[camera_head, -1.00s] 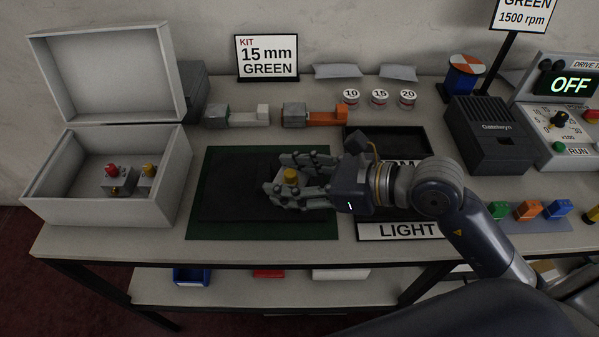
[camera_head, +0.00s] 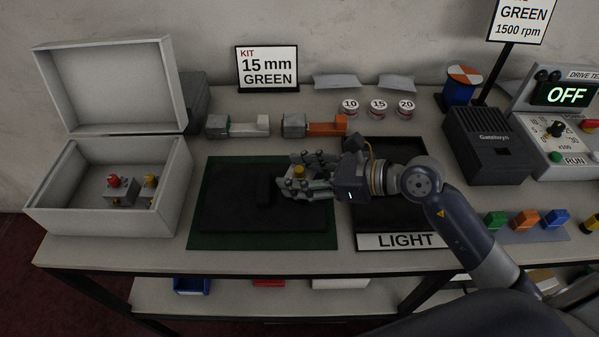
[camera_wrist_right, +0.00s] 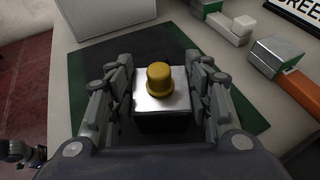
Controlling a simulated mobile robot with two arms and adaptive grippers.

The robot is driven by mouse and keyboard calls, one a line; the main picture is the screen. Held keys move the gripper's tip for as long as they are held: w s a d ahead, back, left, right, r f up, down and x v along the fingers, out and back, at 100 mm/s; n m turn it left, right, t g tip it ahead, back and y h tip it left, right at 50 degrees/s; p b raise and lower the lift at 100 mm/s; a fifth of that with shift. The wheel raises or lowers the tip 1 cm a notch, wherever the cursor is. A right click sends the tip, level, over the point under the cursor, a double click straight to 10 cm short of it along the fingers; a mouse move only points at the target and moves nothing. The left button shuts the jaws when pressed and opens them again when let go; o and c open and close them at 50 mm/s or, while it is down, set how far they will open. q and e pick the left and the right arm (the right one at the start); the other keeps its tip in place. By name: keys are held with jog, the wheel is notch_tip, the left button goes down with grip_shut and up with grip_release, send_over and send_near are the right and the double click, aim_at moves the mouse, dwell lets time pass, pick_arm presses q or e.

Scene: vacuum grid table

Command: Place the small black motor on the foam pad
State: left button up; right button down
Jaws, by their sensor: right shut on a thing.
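The small black motor (camera_wrist_right: 160,112) is held in my right gripper (camera_wrist_right: 160,98), between its two fingers. It has dark sides, a silver top face and a yellow knob, and looks upright. In the head view the fingers (camera_head: 312,172) hide most of it; the yellow knob (camera_head: 299,171) shows. The black foam pad (camera_head: 225,205) lies on a green mat (camera_head: 262,241). The gripper is over the pad's right part; whether the motor touches the pad is hidden. A jointed dark part at the wrist view's lower left may be my left gripper (camera_wrist_right: 20,152); its opening is unclear.
An open white box (camera_head: 75,212) at the left holds blocks with red and yellow knobs. A dark tray (camera_head: 390,218) labelled LIGHT is at the right, under my arm. Two vise-like blocks (camera_head: 238,126) (camera_head: 313,125) stand behind the mat. The pad's left part looks clear.

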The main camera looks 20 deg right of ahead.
jog(key=c, duration=0.8)
grip_release()
jog(key=shift+f, duration=0.1)
jog(key=shift+b+v, duration=1.25)
jog(key=shift+v, duration=4.85)
jog(key=shift+a, duration=0.1)
